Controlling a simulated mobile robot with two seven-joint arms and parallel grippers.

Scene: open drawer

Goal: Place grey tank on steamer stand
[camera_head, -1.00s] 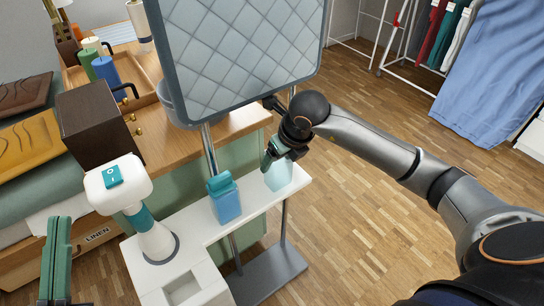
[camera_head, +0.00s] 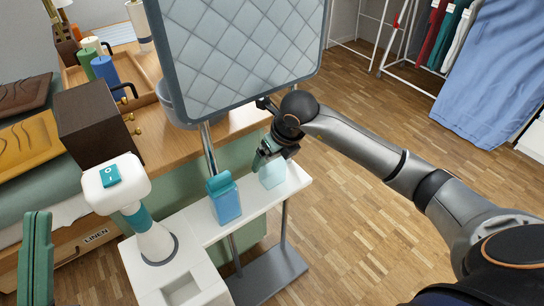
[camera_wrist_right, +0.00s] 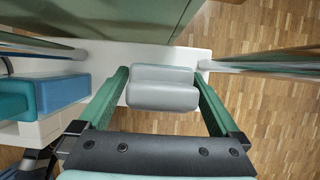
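The grey tank (camera_wrist_right: 163,92) sits between the two green fingers of my right gripper (camera_wrist_right: 163,72), whose tips are at its sides. In the head view the tank (camera_head: 272,176) looks pale teal, at the right part of the white shelf; whether it touches the shelf I cannot tell. My right gripper (camera_head: 268,156) covers its top. The steamer stand is the white shelf (camera_head: 258,197) with metal poles and a quilted board (camera_head: 245,55). My left gripper (camera_head: 36,250) is at the lower left, edge-on, away from the tank.
A blue tank with a teal top (camera_head: 227,200) stands left of the grey tank. A white steamer unit (camera_head: 117,185) stands further left. A wooden dresser (camera_head: 165,157) with a dark box (camera_head: 93,122) is behind. Open wood floor lies to the right.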

